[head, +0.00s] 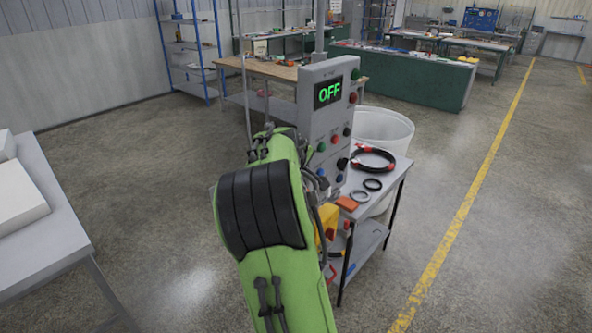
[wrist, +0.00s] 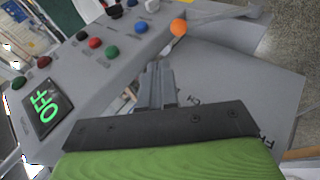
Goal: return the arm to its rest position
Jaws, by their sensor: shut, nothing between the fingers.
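My green arm with its black ribbed cover (head: 262,208) stands in front of the grey control box (head: 318,120) in the head view. My gripper is hidden behind the arm there. In the wrist view my gripper (wrist: 160,84) is shut and empty, its two grey fingers together. The fingers point toward the box's button face (wrist: 130,50); I cannot tell the exact gap. The box's display (head: 328,92) reads OFF in green, and it also shows in the wrist view (wrist: 41,106).
A small grey table (head: 388,186) by the box holds hose rings (head: 372,160). A white bin (head: 390,130) stands behind it. A grey table (head: 45,235) with white boxes is at left. Floor is open at right, past the yellow line (head: 465,205).

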